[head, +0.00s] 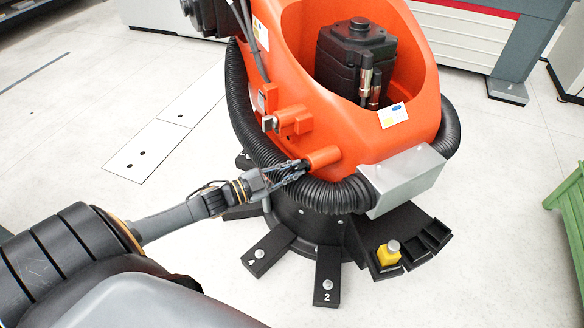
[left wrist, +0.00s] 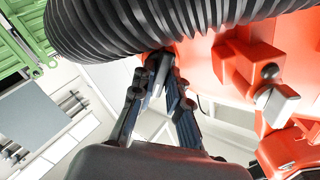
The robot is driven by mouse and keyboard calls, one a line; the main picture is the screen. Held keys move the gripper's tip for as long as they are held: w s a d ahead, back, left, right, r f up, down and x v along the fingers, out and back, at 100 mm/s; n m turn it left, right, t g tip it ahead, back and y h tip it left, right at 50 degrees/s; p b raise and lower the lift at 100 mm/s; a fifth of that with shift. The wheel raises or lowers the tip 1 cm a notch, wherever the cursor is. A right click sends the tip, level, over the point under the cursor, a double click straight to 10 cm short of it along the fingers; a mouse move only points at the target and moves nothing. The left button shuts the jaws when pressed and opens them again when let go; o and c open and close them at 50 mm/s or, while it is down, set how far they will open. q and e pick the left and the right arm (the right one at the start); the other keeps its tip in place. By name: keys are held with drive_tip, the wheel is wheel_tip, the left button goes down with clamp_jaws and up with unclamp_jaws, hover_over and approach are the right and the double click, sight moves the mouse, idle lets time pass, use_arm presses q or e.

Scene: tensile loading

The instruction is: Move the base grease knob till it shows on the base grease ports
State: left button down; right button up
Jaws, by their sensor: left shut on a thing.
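The big orange robot arm (head: 385,140) stands on a black round base (head: 305,217). A short orange stub (head: 322,157) juts out low on its left side, with a small dark knob (head: 300,164) at its end, which I take as the base grease knob. My left gripper (head: 296,171) reaches in from the left and is shut on this knob. In the left wrist view the fingers (left wrist: 160,68) close around a small grey and dark piece, partly hidden by them. I cannot pick out the grease ports with certainty. My right gripper is not in view.
A thick black ribbed hose (head: 325,194) wraps the base just beside the fingers. Another orange bracket with a grey lever (head: 270,123) sits above. Black feet numbered 4 (head: 268,250) and 2 (head: 327,275), and a yellow block (head: 388,254) in a black tray, lie below.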

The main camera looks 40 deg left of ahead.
use_arm(q)
drive_tip(key=m+p, duration=0.1)
drive_tip(key=m, duration=0.2)
drive_tip(key=shift+m, duration=1.4)
drive_tip(key=shift+f+m+p, duration=0.1)
drive_tip(key=shift+m+p, duration=0.2)
drive_tip(key=shift+m, duration=0.6)
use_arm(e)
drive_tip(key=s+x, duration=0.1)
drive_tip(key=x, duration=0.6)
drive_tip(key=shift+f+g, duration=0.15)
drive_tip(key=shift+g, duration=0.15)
use_arm(q)
drive_tip(key=shift+s, duration=0.1)
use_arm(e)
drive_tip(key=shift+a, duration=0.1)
use_arm(q)
drive_tip(key=c, duration=1.3)
unclamp_jaws()
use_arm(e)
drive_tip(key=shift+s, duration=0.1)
